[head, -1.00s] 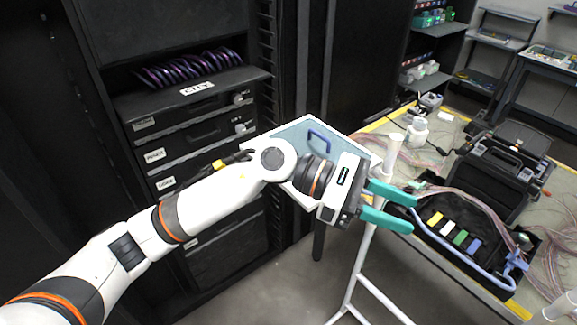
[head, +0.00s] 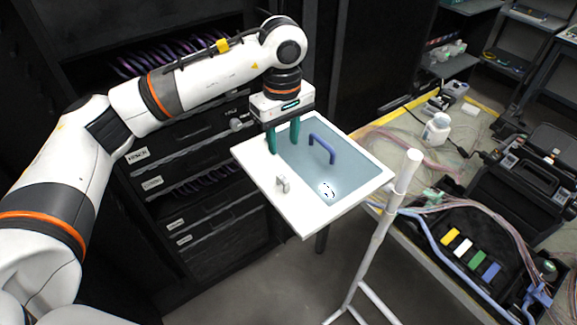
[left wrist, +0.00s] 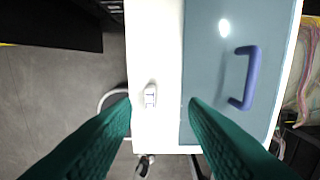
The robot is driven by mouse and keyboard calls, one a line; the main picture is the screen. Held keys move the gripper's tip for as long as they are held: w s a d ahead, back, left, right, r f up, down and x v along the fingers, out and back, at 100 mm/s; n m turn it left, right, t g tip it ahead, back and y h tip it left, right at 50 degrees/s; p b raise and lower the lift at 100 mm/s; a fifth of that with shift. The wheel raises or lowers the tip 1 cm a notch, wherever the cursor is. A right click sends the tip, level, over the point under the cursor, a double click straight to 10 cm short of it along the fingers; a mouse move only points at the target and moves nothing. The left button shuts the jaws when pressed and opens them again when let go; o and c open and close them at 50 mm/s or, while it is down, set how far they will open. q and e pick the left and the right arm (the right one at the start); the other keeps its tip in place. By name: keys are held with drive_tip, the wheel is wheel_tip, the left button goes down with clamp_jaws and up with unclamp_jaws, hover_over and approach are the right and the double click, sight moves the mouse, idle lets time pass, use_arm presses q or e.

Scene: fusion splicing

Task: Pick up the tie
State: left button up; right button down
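My left gripper (head: 283,147) is open and empty, pointing down over the small tray table (head: 306,215). In the left wrist view its green fingers (left wrist: 160,103) stand apart. A small white loop-like piece (head: 283,184) lies on the table's white strip; it shows between the fingers in the left wrist view (left wrist: 150,95). A blue U-shaped piece (head: 322,148) is on the grey-blue mat, right of the fingers, and also in the left wrist view (left wrist: 249,78). I cannot tell for certain which piece is the tie. My right gripper is out of view.
A bright patch with dark marks (head: 327,190) shows on the mat. A white post (head: 377,235) stands right of the table. The workbench at right holds a black case (head: 480,232) with coloured blocks and a white bottle (head: 436,129). A dark rack (head: 190,140) stands behind my arm.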

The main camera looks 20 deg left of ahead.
sight(279, 174)
use_arm(q)
drive_tip(key=shift+s+f+p, duration=0.65)
drive_tip(key=shift+s+f, duration=0.35)
drive_tip(key=shift+f, duration=0.1)
wheel_tip(279, 174, down, 2)
drive_tip(key=shift+w, duration=0.1)
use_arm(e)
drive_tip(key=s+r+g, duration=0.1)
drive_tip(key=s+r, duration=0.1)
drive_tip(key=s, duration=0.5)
use_arm(q)
drive_tip(key=p, duration=0.1)
drive_tip(key=f+p, duration=0.1)
drive_tip(key=f, duration=0.1)
drive_tip(key=shift+w+a+f+p, duration=0.2)
drive_tip(key=shift+w+a+p, duration=0.1)
drive_tip(key=shift+p, duration=0.1)
wheel_tip(279, 174, down, 2)
drive_tip(key=shift+s+a+f+p, duration=0.1)
drive_tip(key=shift+s+f+p, duration=0.05)
drive_tip(key=shift+p, duration=0.4)
drive_tip(key=shift+f, duration=0.55)
clamp_jaws()
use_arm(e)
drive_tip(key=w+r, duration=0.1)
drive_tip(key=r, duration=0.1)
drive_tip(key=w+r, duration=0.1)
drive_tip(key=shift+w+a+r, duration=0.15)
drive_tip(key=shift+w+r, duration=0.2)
